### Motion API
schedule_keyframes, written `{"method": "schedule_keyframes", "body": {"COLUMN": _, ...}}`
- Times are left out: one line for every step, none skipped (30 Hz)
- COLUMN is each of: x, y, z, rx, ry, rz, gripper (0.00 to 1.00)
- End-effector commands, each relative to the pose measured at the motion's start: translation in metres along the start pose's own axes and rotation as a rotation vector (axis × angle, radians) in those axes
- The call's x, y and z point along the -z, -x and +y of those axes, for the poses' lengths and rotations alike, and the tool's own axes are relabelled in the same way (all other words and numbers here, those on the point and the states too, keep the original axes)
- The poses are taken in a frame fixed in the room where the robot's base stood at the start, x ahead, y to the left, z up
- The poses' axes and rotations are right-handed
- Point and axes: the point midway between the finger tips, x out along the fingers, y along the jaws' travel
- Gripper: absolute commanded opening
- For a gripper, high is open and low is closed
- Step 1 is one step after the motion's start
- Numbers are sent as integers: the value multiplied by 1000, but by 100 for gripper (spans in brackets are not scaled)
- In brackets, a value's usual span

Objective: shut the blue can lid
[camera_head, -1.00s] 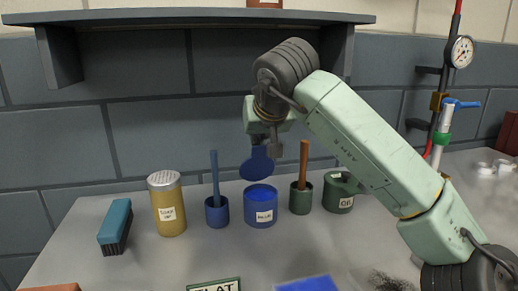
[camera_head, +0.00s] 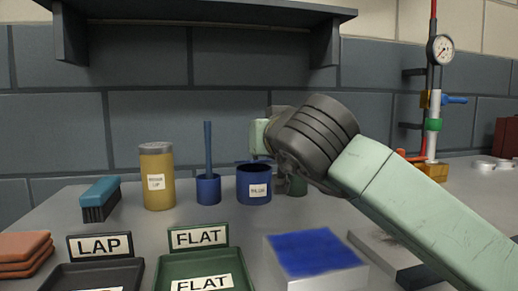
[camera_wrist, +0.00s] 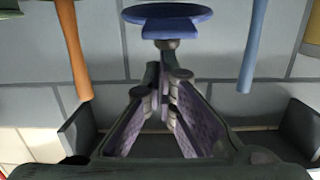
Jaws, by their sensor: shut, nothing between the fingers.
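The blue can (camera_head: 254,192) stands on the bench with its label facing me and its mouth looking dark and open. Only a thin blue strip of its lid (camera_head: 242,161) shows at the back of the rim. In the wrist view, which is upside down, the blue lid (camera_wrist: 165,14) is a disc seen nearly edge-on, just beyond my fingertips. My gripper (camera_wrist: 168,75) is shut and empty. I cannot tell whether it touches the lid. In the head view, my wrist hides the fingers above and right of the can.
A blue pot with an upright handle (camera_head: 208,188) stands close left of the can, and a yellow shaker tin (camera_head: 157,178) beyond it. A green pot (camera_head: 297,187) is partly hidden on the right. Trays, a brush (camera_head: 100,198) and a blue-topped block (camera_head: 308,255) lie nearer.

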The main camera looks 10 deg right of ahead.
Motion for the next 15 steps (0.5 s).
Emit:
{"method": "schedule_keyframes", "body": {"x": -10, "y": 2, "z": 1, "rx": 0, "ry": 1, "rz": 26, "gripper": 0}}
{"method": "schedule_keyframes", "body": {"x": -10, "y": 3, "z": 0, "rx": -1, "ry": 1, "rz": 23, "gripper": 0}}
{"method": "schedule_keyframes", "body": {"x": -12, "y": 4, "z": 1, "rx": -2, "ry": 1, "rz": 22, "gripper": 0}}
{"method": "schedule_keyframes", "body": {"x": -13, "y": 5, "z": 1, "rx": -2, "ry": 1, "rz": 21, "gripper": 0}}
{"method": "schedule_keyframes", "body": {"x": -15, "y": 6, "z": 1, "rx": -2, "ry": 0, "rz": 20, "gripper": 0}}
{"method": "schedule_keyframes", "body": {"x": -17, "y": 7, "z": 1, "rx": -2, "ry": 0, "rz": 19, "gripper": 0}}
{"method": "schedule_keyframes", "body": {"x": -18, "y": 8, "z": 1, "rx": -1, "ry": 0, "rz": 19, "gripper": 0}}
{"method": "schedule_keyframes", "body": {"x": -19, "y": 9, "z": 1, "rx": -1, "ry": 0, "rz": 19, "gripper": 0}}
{"method": "schedule_keyframes", "body": {"x": -20, "y": 9, "z": 1, "rx": -1, "ry": 0, "rz": 19, "gripper": 0}}
{"method": "schedule_keyframes", "body": {"x": -21, "y": 10, "z": 1, "rx": -1, "ry": 0, "rz": 19, "gripper": 0}}
{"method": "schedule_keyframes", "body": {"x": -22, "y": 10, "z": 1, "rx": 0, "ry": 0, "rz": 19, "gripper": 0}}
{"method": "schedule_keyframes", "body": {"x": -23, "y": 11, "z": 1, "rx": 0, "ry": 0, "rz": 18, "gripper": 0}}
{"method": "schedule_keyframes", "body": {"x": -24, "y": 11, "z": 1, "rx": 0, "ry": 0, "rz": 17, "gripper": 0}}
{"method": "schedule_keyframes", "body": {"x": -25, "y": 11, "z": 1, "rx": 0, "ry": 0, "rz": 16, "gripper": 0}}
{"method": "schedule_keyframes", "body": {"x": -26, "y": 12, "z": 1, "rx": 0, "ry": 0, "rz": 15, "gripper": 0}}
